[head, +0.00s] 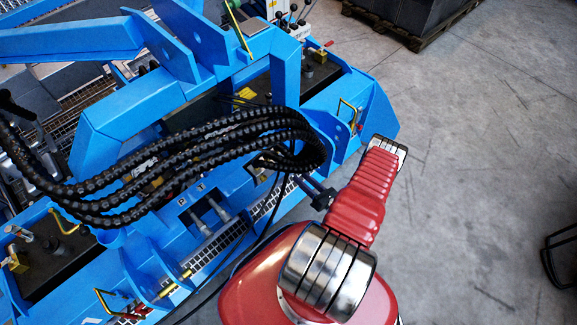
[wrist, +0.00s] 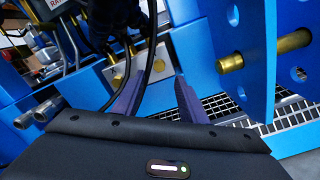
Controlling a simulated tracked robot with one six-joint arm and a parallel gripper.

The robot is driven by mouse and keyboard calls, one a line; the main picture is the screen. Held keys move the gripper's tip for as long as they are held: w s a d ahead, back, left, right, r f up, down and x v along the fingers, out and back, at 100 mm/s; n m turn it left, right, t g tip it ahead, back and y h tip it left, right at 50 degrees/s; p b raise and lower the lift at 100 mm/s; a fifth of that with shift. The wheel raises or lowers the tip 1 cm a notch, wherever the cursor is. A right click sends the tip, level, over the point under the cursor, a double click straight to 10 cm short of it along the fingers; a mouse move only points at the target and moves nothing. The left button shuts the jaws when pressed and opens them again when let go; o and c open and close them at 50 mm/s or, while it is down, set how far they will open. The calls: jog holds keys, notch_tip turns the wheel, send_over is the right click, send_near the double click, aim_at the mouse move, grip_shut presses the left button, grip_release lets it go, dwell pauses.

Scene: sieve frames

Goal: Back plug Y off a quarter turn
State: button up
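I cannot make out a plug marked Y in either view. In the head view my dark gripper (head: 303,182) is small, beside the blue machine, partly hidden by my red arm.
A blue plate with a brass pin (wrist: 262,52) stands close to the right of the fingers. Metal grating (wrist: 225,104) lies below. A thick bundle of black ribbed hoses (head: 190,145) arches over the machine. Open concrete floor (head: 480,150) lies to the right.

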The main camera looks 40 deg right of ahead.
aim_at(285, 163)
jog(key=shift+w+a, duration=0.15)
jog(key=shift+w, duration=4.55)
jog(key=shift+c, duration=0.5)
grip_shut()
